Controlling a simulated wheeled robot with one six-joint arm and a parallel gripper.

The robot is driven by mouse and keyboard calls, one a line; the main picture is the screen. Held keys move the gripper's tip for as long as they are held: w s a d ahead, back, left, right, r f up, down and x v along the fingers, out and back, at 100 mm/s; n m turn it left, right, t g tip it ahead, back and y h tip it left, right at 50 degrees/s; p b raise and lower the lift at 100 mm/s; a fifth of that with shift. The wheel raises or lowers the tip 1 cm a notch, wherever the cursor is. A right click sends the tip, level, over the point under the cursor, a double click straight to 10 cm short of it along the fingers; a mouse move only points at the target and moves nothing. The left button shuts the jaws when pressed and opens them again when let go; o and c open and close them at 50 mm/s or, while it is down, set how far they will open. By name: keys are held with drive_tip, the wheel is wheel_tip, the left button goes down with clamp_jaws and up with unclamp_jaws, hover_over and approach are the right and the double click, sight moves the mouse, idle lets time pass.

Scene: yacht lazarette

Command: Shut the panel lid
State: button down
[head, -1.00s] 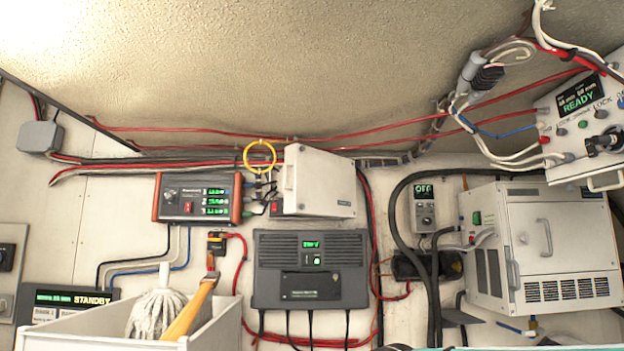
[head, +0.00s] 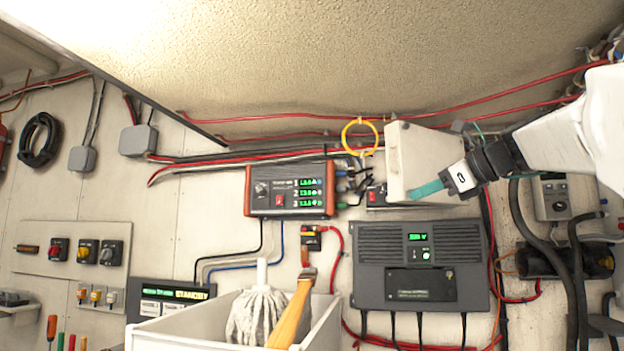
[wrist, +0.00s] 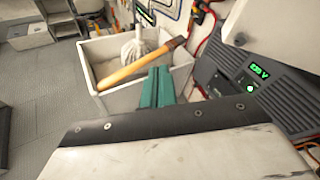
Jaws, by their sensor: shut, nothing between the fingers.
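The off-white panel lid (head: 425,150) stands swung out from a small wall box with a red switch (head: 376,196), right of the orange-edged display unit. Its broad face shows in the head view. My gripper (head: 418,192) reaches in from the right, its teal fingers shut and empty, overlapping the lid's lower part in the picture. I cannot tell whether they touch it. In the wrist view the teal fingers (wrist: 157,88) are together with nothing between them, and a pale panel, likely the lid (wrist: 262,25), is at the upper right.
A dark charger unit (head: 420,265) is on the wall below the lid. A white bin (head: 165,335) with a mop (head: 257,315) and a wooden handle (head: 292,315) stands lower left. A yellow ring (head: 360,136) and red cables run close above.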

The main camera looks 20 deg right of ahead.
drive_tip(key=s+d+r+m+t, duration=0.25)
drive_tip(key=d+r+m, duration=0.25)
drive_tip(key=d+r, duration=0.4)
approach(400, 156)
drive_tip(key=shift+t, duration=0.45)
drive_tip(key=w+a, duration=0.1)
drive_tip(key=w, duration=0.1)
drive_tip(key=w+a+f, duration=0.1)
drive_tip(key=w+a, duration=0.3)
drive_tip(key=w, duration=0.1)
drive_tip(key=shift+a+f, duration=0.15)
drive_tip(key=shift+f, duration=0.05)
